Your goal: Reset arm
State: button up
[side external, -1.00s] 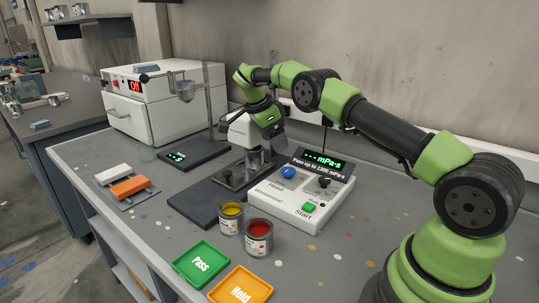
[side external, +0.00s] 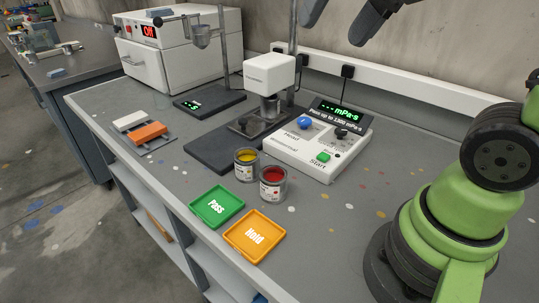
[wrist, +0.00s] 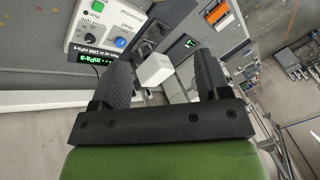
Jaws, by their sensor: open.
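My gripper (side external: 343,14) is raised high at the top edge of the side external view, partly cut off, with its dark fingers apart. In the wrist view my gripper (wrist: 163,60) is open, with nothing between its fingers. Its fingers point toward the bench, and the white head of the measuring stand (side external: 269,72) shows beyond the gap, well apart from them.
Open cans of yellow paint (side external: 246,165) and red paint (side external: 272,185) stand before the control box. Green Pass (side external: 204,217) and orange Hold (side external: 240,246) trays lie at the bench's front edge. A white oven (side external: 150,66) reads Off. An orange block (side external: 150,133) and a white block (side external: 129,121) lie left.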

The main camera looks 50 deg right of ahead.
jog(key=s+a+f+n+t+y, duration=0.1)
jog(key=s+a+f+n, duration=0.1)
jog(key=s, duration=0.5)
jog(key=shift+s+a+f+n+t, duration=0.15)
jog(key=shift+a+f+n+t, duration=0.2)
jog(key=shift+f+n, duration=0.35)
jog(key=shift+d+r, duration=0.1)
jog(key=shift+r, duration=0.05)
dwell(0.7)
